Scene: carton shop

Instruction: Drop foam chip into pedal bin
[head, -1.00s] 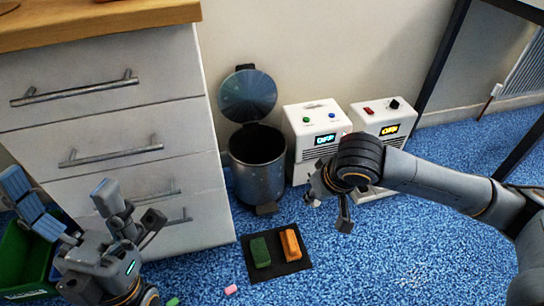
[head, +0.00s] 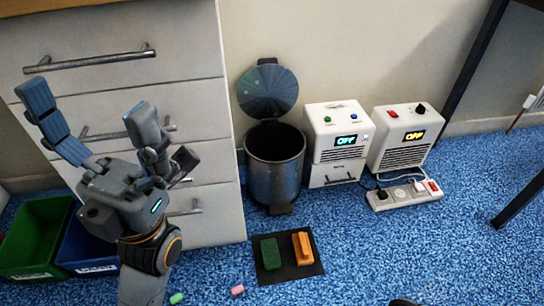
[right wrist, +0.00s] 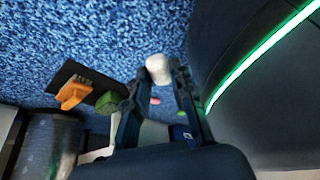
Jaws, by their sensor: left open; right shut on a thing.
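The pedal bin (head: 275,178) stands on the carpet beside the drawer unit, with its round lid (head: 268,92) raised and its mouth open. Its metal body also shows in the right wrist view (right wrist: 48,148). My right gripper (right wrist: 157,78) is shut on a white foam chip (right wrist: 158,67), held between its fingertips and apart from the bin. My left gripper (head: 92,105) is open and empty in front of the drawers. A pink foam chip (head: 237,290) and a green foam chip (head: 176,298) lie on the carpet at the bottom of the head view.
Green (head: 35,240) and blue (head: 88,252) crates sit left.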

